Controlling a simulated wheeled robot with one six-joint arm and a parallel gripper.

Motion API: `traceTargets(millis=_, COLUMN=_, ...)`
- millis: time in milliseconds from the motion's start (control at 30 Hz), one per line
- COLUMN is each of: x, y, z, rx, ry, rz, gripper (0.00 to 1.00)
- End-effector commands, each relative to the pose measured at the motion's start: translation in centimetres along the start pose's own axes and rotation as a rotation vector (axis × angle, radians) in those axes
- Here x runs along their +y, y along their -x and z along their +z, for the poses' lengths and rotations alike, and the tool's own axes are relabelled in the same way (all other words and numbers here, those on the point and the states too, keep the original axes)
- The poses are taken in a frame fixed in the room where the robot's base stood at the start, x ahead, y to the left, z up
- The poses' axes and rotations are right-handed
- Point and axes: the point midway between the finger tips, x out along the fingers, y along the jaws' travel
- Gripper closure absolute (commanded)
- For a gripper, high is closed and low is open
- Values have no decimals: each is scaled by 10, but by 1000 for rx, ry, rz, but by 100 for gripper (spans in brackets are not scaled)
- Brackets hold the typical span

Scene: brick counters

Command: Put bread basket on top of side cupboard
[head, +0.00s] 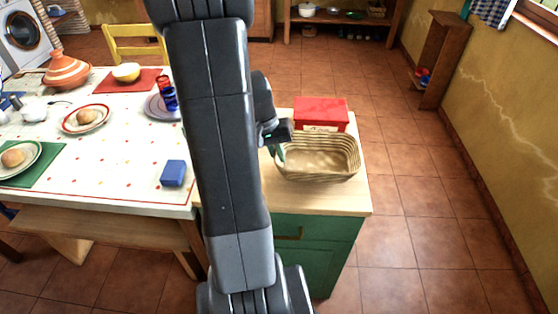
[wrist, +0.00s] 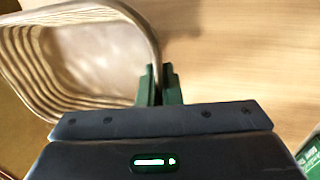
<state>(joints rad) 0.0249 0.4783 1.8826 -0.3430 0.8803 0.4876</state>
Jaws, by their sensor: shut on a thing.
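The bread basket (head: 318,162) is a tan woven oval basket, and it looks empty. In the head view it is over the wooden top of the green side cupboard (head: 315,240), right of my arm. My gripper (head: 277,148) is at the basket's left side, shut on its rim. In the wrist view the gripper's green fingers (wrist: 159,85) pinch the rim of the basket (wrist: 75,60), which fills the upper left. The cupboard's wooden top (wrist: 235,60) shows beside it. I cannot tell whether the basket's base touches the top. My arm hides part of the cupboard's left side.
A red box (head: 321,112) stands right behind the basket. The dining table (head: 110,185) at left holds plates, a blue box (head: 173,173) and a tagine (head: 67,70). A bench (head: 105,226) stands in front of it. The tiled floor at right is clear.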

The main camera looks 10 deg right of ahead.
Motion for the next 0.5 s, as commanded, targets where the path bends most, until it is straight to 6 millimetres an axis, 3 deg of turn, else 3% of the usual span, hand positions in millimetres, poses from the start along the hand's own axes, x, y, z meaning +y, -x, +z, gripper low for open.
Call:
traceTargets(millis=200, x=-7, y=-26, z=0, rx=-2, ry=0, rz=0, gripper=100)
traceTargets(millis=500, x=-8, y=-28, z=0, rx=0, ry=0, rz=0, gripper=100)
